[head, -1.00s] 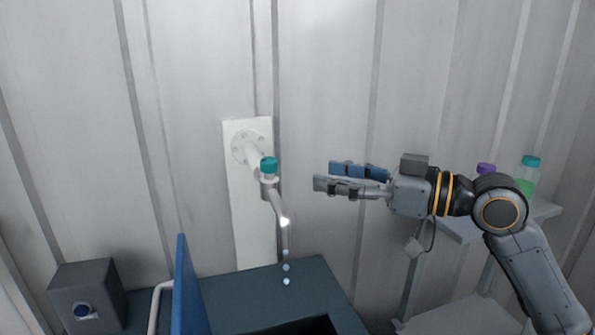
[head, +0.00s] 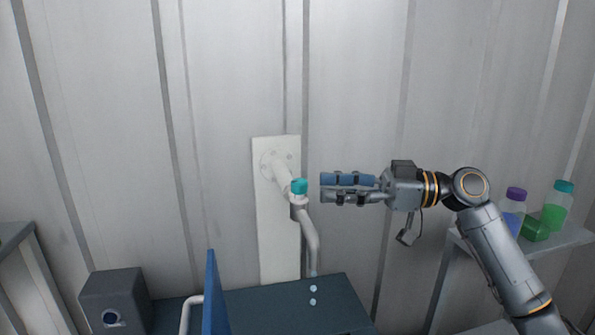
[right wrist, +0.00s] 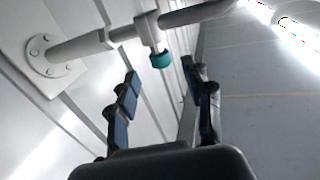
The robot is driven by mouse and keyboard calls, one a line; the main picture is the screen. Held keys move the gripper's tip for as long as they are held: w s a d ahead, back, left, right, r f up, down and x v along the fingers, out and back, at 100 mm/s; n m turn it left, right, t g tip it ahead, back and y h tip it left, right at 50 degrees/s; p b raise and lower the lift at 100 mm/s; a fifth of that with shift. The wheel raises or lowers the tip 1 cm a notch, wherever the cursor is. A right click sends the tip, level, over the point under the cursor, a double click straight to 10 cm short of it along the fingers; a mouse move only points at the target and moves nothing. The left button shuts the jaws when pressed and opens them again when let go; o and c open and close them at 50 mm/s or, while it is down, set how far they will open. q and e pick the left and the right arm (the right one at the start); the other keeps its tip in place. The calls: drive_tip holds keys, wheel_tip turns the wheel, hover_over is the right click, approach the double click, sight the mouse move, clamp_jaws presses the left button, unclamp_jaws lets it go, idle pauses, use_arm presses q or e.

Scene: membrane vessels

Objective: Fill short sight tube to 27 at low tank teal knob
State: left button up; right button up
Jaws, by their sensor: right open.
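A teal knob (head: 300,187) sits on top of a pale tap (head: 310,235) whose pipe comes out of a white wall plate (head: 275,215). In the head view my right gripper (head: 322,188) is open and empty just right of the knob, with a small gap. In the right wrist view the teal knob (right wrist: 162,60) appears between the two blue-padded fingertips of my right gripper (right wrist: 160,76); contact is not visible. Small pale drops (head: 312,288) hang in line below the spout. I cannot make out a sight tube. My left gripper is not in view.
A dark counter (head: 270,300) lies below the tap, with an upright blue panel (head: 211,295) at its front. A dark box with a blue dial (head: 115,295) stands left.

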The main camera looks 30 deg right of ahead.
sight(299, 180)
drive_tip(key=shift+p+x, duration=1.4)
drive_tip(key=shift+x, duration=1.8)
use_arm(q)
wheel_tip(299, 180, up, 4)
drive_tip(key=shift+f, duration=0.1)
use_arm(e)
drive_tip(key=shift+c, duration=0.2)
